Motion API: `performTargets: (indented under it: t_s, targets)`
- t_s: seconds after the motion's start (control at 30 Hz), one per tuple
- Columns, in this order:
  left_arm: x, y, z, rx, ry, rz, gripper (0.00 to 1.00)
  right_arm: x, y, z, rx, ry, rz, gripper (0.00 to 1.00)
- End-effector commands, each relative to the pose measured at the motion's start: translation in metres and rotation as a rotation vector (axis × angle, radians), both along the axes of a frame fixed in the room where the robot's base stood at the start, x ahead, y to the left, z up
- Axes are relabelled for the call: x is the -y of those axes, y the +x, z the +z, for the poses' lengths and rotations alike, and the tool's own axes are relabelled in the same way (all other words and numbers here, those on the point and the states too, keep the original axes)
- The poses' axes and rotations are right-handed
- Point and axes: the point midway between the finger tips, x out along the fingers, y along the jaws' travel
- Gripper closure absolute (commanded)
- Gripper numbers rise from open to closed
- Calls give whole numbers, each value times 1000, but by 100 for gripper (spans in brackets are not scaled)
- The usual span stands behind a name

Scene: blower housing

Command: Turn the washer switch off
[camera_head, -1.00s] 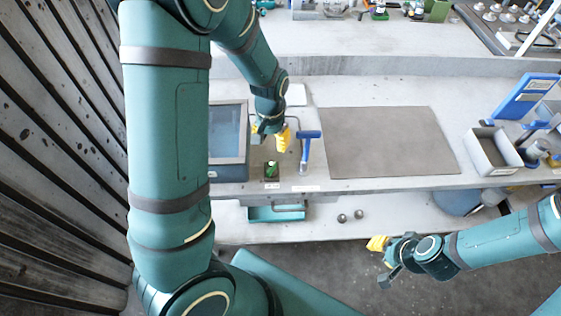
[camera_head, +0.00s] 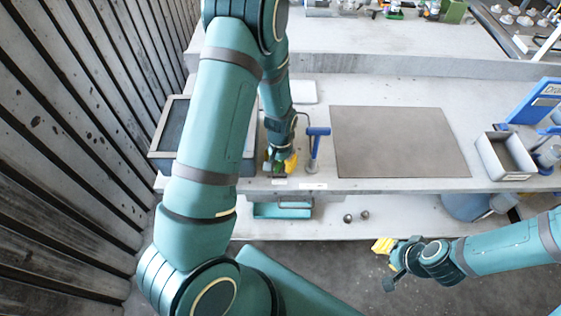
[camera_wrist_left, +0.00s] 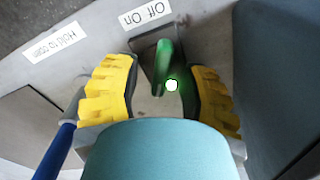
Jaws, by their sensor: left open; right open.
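The washer switch shows in the left wrist view as a green lever (camera_wrist_left: 162,62) on a dark base, with a bright spot on it and a white label (camera_wrist_left: 145,14) reading "Off On" beside it. My left gripper (camera_wrist_left: 163,78) is open, its yellow-padded fingers on either side of the lever. I cannot tell whether either finger touches it. In the head view the left gripper (camera_head: 281,163) is low at the bench's front edge and mostly hides the switch. My right gripper (camera_head: 388,263) is open and empty, over the floor in front of the bench.
A blue-handled tool (camera_head: 315,148) stands close right of the left gripper. A second label (camera_wrist_left: 54,42) starts with "Hold to". A dark-framed screen or tray (camera_head: 174,125) lies left, partly behind my arm. A grey mat (camera_head: 400,140) lies clear to the right, beside a grey bin (camera_head: 506,157).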

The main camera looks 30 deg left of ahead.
Motion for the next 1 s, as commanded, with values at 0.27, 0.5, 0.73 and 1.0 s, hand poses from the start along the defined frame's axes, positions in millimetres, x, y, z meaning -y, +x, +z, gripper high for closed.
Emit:
performTargets:
  t_s: [0.27, 0.5, 0.73, 1.0]
  targets:
    - [0, 0, 0, 0, 0, 0, 97, 0, 0, 0, 0, 0, 0, 66]
    - [0, 0, 0, 0, 0, 1, 100, 0, 0, 0, 0, 0, 0, 66]
    - [0, 0, 0, -1, 0, 46, 100, 0, 0, -1, 0, 0, 0, 66]
    - [-1, -1, -1, -1, 1, 216, 100, 0, 0, -5, 0, -1, 0, 66]
